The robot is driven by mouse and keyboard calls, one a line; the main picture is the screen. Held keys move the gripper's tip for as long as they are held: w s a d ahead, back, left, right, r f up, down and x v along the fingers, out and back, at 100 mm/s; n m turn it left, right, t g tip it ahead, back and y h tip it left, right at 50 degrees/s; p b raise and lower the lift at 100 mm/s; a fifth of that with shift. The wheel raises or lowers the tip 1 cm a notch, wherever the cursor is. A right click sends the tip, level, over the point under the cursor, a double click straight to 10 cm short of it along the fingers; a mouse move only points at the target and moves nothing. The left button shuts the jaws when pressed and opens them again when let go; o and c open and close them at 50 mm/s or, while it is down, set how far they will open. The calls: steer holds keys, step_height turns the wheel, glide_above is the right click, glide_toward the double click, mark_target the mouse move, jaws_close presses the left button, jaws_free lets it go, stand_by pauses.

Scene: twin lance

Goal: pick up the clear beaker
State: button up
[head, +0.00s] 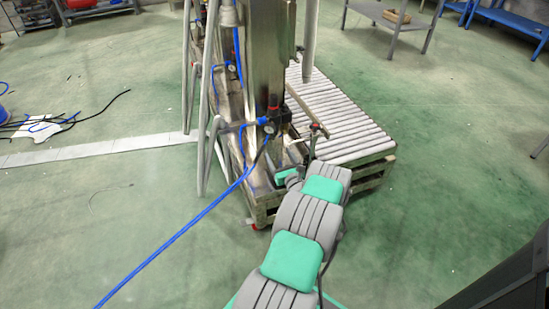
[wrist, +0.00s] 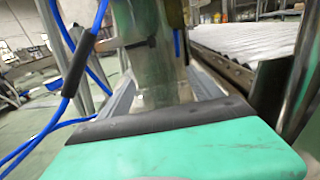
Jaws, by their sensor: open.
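A see-through, upright shape that looks like the clear beaker (wrist: 155,78) stands in the middle of the wrist view, just beyond the dark edge of my gripper (wrist: 160,122). Its outline blends with the metal behind it, and its base is hidden behind that edge. In the head view my gripper (head: 288,174) is low at the front of the metal machine, at the end of my outstretched arm. It is open, with nothing seen held in it. I cannot make out the beaker in the head view.
A tall metal column (head: 268,60) rises just beyond my gripper. A roller conveyor (head: 345,120) lies to the right. A blue hose (head: 190,226) runs across the left side and joins near a gauge.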

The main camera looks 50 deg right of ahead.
mark_target(276, 151)
steer(key=b+x, duration=0.2)
steer(key=x, duration=0.4)
steer(key=shift+r, duration=0.1)
steer(key=c, duration=1.6)
steer(key=shift+o, duration=0.2)
